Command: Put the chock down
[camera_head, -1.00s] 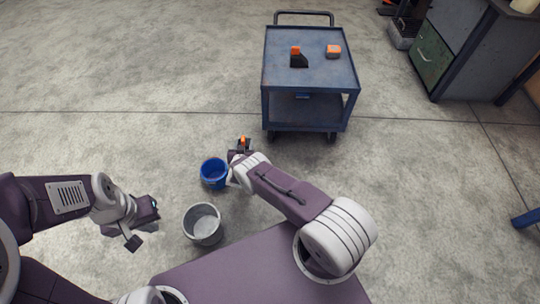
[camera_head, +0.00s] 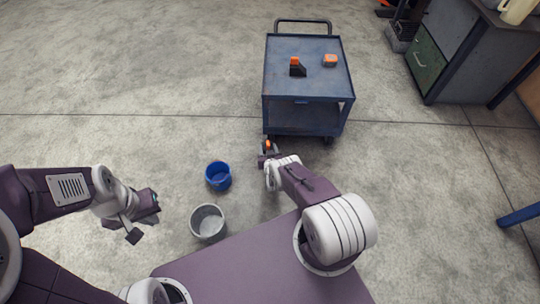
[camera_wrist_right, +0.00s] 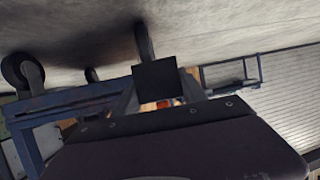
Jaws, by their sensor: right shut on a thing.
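My right gripper (camera_head: 268,152) is shut on an orange-topped thing, seemingly the chock (camera_head: 268,145), near the lower left end of the blue cart (camera_head: 285,120). In the right wrist view only a small orange-red patch (camera_wrist_right: 164,103) shows between the dark gripper parts. The rest of the held thing is hidden. A similar black wedge with an orange top (camera_head: 297,68) stands on the cart's upper shelf. My left gripper (camera_head: 142,221) is at the left, above the floor, with its fingers apart and nothing between them.
A small orange-topped block (camera_head: 330,60) is on the cart top, right of the wedge. A blue bucket (camera_head: 218,176) and a grey bucket (camera_head: 208,222) stand on the floor between my arms. A green-doored cabinet (camera_head: 428,55) is at upper right. Floor left of the cart is clear.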

